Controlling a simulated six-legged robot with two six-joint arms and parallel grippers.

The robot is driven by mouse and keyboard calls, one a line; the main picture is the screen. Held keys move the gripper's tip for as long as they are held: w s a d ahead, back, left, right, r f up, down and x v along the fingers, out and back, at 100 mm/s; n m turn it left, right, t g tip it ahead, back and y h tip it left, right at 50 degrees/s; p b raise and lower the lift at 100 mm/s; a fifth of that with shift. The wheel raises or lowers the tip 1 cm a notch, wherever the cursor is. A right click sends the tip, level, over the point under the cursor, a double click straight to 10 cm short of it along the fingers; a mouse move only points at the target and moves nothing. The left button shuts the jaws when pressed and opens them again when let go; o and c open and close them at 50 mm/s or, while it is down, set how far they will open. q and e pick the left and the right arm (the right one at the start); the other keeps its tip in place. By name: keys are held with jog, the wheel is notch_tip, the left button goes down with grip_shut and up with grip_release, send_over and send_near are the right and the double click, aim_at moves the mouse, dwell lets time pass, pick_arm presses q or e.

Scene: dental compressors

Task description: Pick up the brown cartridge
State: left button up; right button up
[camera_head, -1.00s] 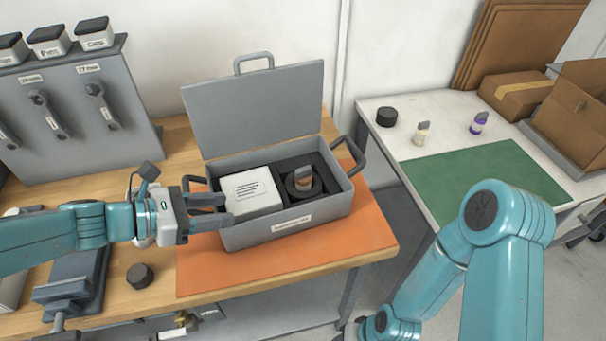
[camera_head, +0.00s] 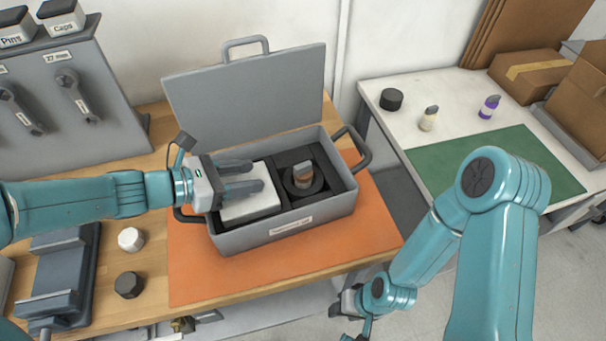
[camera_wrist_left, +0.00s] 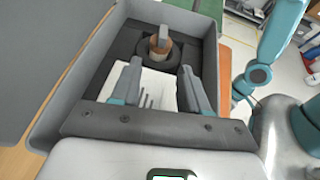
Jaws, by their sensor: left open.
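The brown cartridge (camera_head: 303,172) stands upright in a round dark holder in the right half of an open grey case (camera_head: 285,232). It has a grey top and also shows in the left wrist view (camera_wrist_left: 159,42). My left gripper (camera_head: 257,177) is open and empty. Its fingers are over the white box (camera_head: 249,207) in the case's left half, left of the cartridge and apart from it. In the left wrist view, the fingertips (camera_wrist_left: 160,67) point toward the cartridge, which lies beyond them. My right gripper (camera_head: 349,300) is low, partly hidden beside the bench, its jaws unclear.
The case's raised lid (camera_head: 245,95) stands behind it, and a side handle (camera_head: 357,148) sticks out right. The case sits on an orange mat (camera_head: 200,270). A white cap (camera_head: 130,239) and dark knob (camera_head: 128,285) lie left. Two other cartridges stand on the white table (camera_head: 400,125).

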aim_at(295, 169)
pick_arm(q)
jog(key=x, duration=0.3)
jog(key=shift+s+d, duration=0.25)
jog(key=shift+d, duration=0.25)
jog(key=x, duration=0.5)
jog(key=shift+w+d+r, duration=0.1)
jog(key=shift+w+d, duration=0.15)
jog(key=shift+w, duration=0.05)
jog(key=shift+w+a, duration=0.1)
grip_shut()
